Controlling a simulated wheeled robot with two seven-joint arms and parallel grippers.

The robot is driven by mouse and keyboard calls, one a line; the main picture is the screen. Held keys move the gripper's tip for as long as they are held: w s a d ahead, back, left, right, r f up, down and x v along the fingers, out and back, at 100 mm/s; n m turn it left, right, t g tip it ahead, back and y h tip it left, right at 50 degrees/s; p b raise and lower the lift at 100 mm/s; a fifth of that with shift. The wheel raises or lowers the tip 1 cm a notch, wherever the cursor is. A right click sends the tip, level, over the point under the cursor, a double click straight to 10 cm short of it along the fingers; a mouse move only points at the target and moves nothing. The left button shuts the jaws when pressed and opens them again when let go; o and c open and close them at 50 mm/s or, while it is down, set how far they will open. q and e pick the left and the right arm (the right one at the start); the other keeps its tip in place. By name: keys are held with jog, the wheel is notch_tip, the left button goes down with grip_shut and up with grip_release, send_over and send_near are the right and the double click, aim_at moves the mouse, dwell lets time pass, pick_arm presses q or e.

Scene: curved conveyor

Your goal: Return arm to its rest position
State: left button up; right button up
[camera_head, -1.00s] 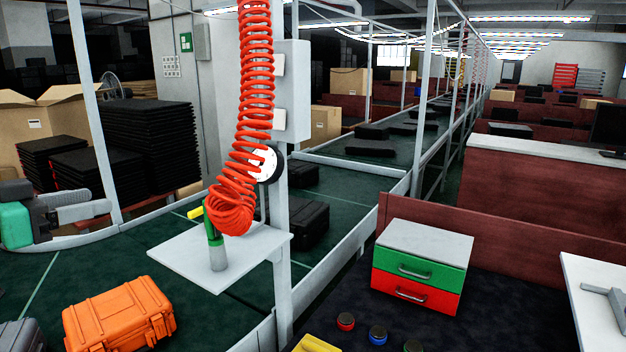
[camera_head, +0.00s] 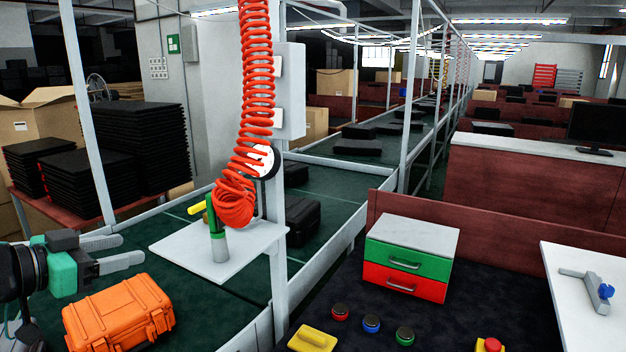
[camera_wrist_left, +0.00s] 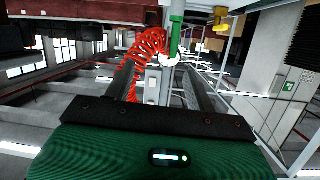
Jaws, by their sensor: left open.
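My left gripper (camera_head: 122,252) comes in from the left edge of the head view. Its two grey fingers are apart with nothing between them. It is above the green conveyor, just behind and left of the orange case (camera_head: 119,313), with no clear contact. In the left wrist view the fingers (camera_wrist_left: 172,85) are also spread and empty. Beyond them are the red coiled hose (camera_wrist_left: 147,45) and a green-handled tool (camera_wrist_left: 175,35). My right gripper is not in view.
The tool (camera_head: 217,240) stands on a white shelf (camera_head: 180,250) beside a post. Black cases lie on the conveyor (camera_head: 310,270). A drawer unit (camera_head: 410,262), several coloured buttons and a yellow object (camera_head: 313,338) are on the dark table. Stacked black trays (camera_head: 150,145) stand at left.

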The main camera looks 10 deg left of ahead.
pick_arm(q)
jog(key=s+d+f+g+y, duration=0.1)
jog(key=d+f, duration=0.3)
jog(key=f, duration=0.5)
jog(key=s+d+f+g+y, duration=0.1)
jog(key=d+f, duration=0.3)
jog(key=f, duration=0.6)
jog(key=s+d+f+g+y, duration=0.1)
jog(key=d+f, duration=0.4)
jog(key=f, duration=0.4)
jog(key=s+d+f+n+g+y, duration=0.15)
jog(key=s+f+g, duration=0.25)
jog(key=s+f, duration=0.45)
jog(key=s+f+n+g+y, duration=0.2)
jog(key=s+f+n+g, duration=0.1)
jog(key=s+f, duration=0.55)
notch_tip(320, 180, down, 30)
jog(key=s+g+b, duration=0.1)
jog(key=s, duration=0.1)
jog(key=s+a+f, duration=0.1)
jog(key=s+f, duration=0.8)
jog(key=f, duration=0.1)
jog(key=s+a+f+m+g+b, duration=0.1)
jog(key=s+a+f, duration=0.1)
jog(key=s+f, duration=0.8)
jog(key=shift+s+a+f+g, duration=0.2)
jog(key=shift+a+f+g, duration=0.1)
jog(key=shift+f, duration=0.25)
